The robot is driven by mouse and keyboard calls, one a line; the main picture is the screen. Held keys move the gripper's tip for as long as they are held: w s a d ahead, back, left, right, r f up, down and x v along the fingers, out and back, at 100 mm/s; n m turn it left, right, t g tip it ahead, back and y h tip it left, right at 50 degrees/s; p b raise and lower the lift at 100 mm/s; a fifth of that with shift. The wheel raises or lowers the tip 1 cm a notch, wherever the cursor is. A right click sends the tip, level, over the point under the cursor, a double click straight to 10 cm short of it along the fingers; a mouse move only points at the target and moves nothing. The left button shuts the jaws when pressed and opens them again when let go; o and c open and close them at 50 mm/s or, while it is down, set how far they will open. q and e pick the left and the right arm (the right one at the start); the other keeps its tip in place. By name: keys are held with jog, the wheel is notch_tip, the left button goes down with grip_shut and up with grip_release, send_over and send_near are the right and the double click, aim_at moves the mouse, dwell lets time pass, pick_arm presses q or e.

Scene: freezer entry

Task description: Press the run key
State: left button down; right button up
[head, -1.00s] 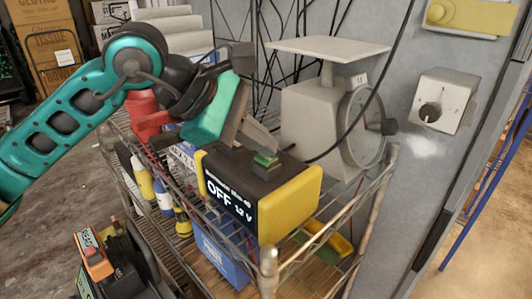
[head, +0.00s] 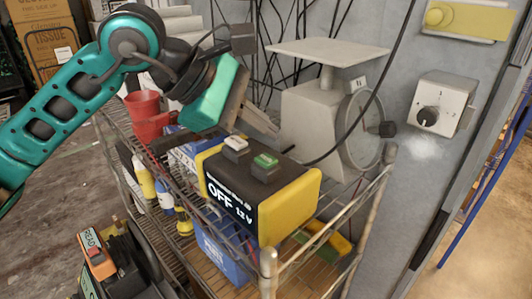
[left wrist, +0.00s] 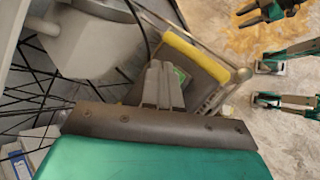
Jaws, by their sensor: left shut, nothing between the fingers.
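A black box with yellow ends (head: 292,205) stands on the wire cart's top; its front display reads OFF and 12 V. On its top are a pale key (head: 235,146) and a green key (head: 265,161); no run label is readable on either. My left gripper (head: 262,124) is shut and empty, behind and above the keys, with a visible gap to them in the head view. In the left wrist view the shut fingers (left wrist: 163,85) cover part of the box top, and the green key (left wrist: 181,75) shows just beside them. The pale key is hidden there.
A grey scale (head: 315,120) stands close behind the box, right of my left gripper. A black cable (head: 345,140) runs from the box up past the scale. A red cup (head: 146,115) and bottles (head: 143,178) are on the left. A dial box (head: 445,103) is on the wall.

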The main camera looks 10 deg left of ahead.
aim_at(260, 161)
pick_arm(q)
jog(key=shift+r+p, duration=1)
jog(key=shift+r, duration=0.95)
jog(key=shift+f, duration=0.1)
